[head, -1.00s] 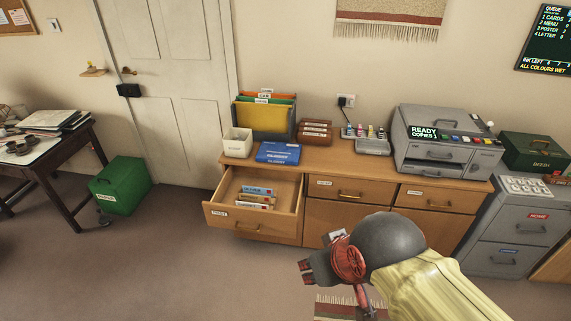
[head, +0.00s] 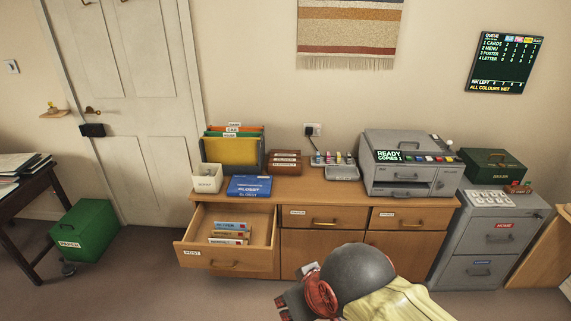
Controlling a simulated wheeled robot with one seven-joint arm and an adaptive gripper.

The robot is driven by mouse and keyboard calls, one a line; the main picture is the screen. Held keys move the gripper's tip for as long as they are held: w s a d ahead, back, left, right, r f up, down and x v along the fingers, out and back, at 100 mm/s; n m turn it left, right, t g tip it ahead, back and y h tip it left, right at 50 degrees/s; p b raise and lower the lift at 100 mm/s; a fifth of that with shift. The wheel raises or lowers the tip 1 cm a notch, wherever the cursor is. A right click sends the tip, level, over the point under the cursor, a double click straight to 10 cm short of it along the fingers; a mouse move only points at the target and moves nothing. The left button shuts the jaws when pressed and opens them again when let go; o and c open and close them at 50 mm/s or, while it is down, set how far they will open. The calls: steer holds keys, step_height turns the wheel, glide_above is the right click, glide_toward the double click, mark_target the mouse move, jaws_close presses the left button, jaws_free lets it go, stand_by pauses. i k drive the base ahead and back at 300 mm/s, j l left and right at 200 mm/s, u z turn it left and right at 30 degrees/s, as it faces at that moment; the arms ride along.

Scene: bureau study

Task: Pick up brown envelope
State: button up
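The open drawer (head: 193,257), labelled POST, juts out of the left end of the wooden sideboard. Several small envelope-like packets (head: 229,241) with white, blue and red markings stand in a row inside it. Some edges look tan, but I cannot tell for sure which is the brown envelope. My gripper (head: 284,305) is at the bottom edge of the head view, to the right of the drawer front and nearer to me, apart from the packets. Its fingers are dark and partly cut off by the frame, and no held thing shows.
The sideboard top (head: 292,191) bears a blue box (head: 249,186), a white bin (head: 207,178), a file rack (head: 232,151) and a grey copier (head: 407,172). Floor left of the drawer is clear.

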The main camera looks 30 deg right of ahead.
mark_target(217, 234)
steer(key=i+j+u, duration=0.15)
steer(key=i, duration=1.75)
